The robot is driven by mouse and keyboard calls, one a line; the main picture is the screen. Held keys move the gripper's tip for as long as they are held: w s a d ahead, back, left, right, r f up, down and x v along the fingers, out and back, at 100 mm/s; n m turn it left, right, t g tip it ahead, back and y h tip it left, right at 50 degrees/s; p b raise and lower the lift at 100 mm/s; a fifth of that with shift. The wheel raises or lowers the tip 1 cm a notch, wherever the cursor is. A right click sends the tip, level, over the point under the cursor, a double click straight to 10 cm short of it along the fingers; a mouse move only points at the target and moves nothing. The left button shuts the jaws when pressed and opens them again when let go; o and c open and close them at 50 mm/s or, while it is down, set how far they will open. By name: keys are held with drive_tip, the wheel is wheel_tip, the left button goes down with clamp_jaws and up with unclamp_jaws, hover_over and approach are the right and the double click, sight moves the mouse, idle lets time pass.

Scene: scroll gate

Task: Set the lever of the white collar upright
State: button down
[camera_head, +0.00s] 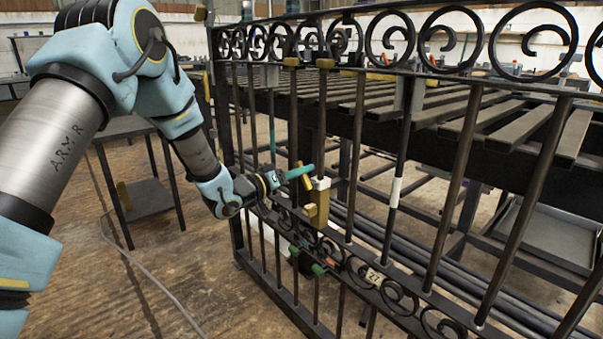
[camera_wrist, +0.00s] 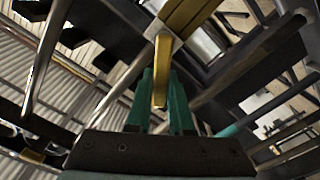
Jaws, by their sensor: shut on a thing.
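The white collar (camera_head: 321,183) sits on an upright bar of the black iron gate, at the top of a brass block (camera_head: 318,207). Its yellow lever (camera_head: 304,177) shows at the collar's left side, somewhat tilted in the head view. My gripper (camera_head: 301,172) reaches in from the left with teal fingers and is shut on the lever. In the wrist view the lever (camera_wrist: 162,58) lies between the two teal fingers (camera_wrist: 161,92), with the white collar (camera_wrist: 156,27) just beyond. The fingers partly hide the lever's contact area.
Scrolls run along the gate's top rail (camera_head: 400,72) and lower rail. Another bar carries a white band (camera_head: 394,192). Green and red parts (camera_head: 318,268) and a number tag (camera_head: 375,277) sit low on the gate. A slatted rack stands behind; a small table (camera_head: 150,198) stands left.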

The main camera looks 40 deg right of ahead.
drive_tip(key=c, duration=0.8)
unclamp_jaws()
drive_tip(key=shift+a, duration=0.1)
drive_tip(key=a, duration=1)
drive_tip(key=shift+w+a, duration=0.35)
